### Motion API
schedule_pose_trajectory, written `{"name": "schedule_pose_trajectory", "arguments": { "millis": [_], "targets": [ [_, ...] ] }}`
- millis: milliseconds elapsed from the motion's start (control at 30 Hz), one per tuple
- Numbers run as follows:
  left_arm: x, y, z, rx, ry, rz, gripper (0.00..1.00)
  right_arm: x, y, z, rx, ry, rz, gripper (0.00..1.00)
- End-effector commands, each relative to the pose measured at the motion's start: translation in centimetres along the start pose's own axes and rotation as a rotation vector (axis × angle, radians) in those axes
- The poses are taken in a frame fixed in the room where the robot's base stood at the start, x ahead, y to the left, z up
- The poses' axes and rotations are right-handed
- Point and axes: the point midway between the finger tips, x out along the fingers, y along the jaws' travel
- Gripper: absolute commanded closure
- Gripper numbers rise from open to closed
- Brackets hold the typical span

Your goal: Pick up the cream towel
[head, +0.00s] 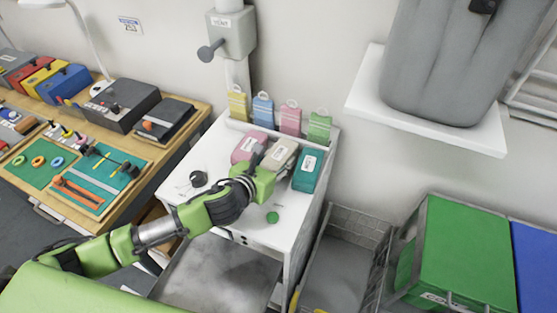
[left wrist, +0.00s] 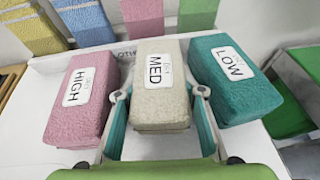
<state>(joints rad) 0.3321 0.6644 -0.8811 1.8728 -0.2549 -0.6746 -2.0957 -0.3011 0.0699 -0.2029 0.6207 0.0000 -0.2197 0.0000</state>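The cream towel (head: 283,153) is a folded block labelled MED. It lies on the white cabinet top between a pink towel (head: 247,147) labelled HIGH and a teal towel (head: 307,171) labelled LOW. In the left wrist view the cream towel (left wrist: 160,108) is in the centre, with the pink towel (left wrist: 72,122) to its left and the teal towel (left wrist: 240,92) to its right. My left gripper (left wrist: 160,94) is open, its fingers on either side of the cream towel's near part; contact is not clear. My right gripper is not in view.
Yellow, blue, pink and green hanging cloths (head: 290,119) stand along the cabinet's back edge. A green disc (head: 272,217) and a dark round item (head: 198,179) lie on the cabinet top (head: 208,155). A wooden workbench (head: 150,182) stands left; wire baskets (head: 345,222) stand right.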

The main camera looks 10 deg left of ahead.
Motion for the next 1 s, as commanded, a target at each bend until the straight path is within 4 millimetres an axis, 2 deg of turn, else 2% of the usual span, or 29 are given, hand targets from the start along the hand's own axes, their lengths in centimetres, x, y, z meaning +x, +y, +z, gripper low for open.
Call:
{"name": "schedule_pose_trajectory", "arguments": {
  "millis": [433, 567, 633, 767, 933, 1000],
  "targets": [
    [-0.2, 0.0, 0.5, 0.001, -0.002, 0.000, 0.87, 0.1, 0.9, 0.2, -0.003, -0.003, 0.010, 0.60],
    [-0.7, 0.0, 1.8, 0.003, -0.005, 0.000, 0.87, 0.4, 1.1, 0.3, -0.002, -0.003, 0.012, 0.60],
    [-1.1, 0.1, 3.0, 0.003, -0.008, 0.000, 0.87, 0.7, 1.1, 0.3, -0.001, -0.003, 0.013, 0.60],
    [-3.8, -0.2, 4.2, 0.004, -0.003, -0.001, 0.87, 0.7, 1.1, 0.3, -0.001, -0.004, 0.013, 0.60],
    [-8.3, -0.6, 6.6, 0.004, -0.004, -0.002, 0.87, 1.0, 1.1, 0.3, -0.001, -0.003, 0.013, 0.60],
    [-10.2, -0.8, 6.2, 0.003, 0.000, -0.002, 0.87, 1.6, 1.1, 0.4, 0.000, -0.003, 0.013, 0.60]
  ]
}}
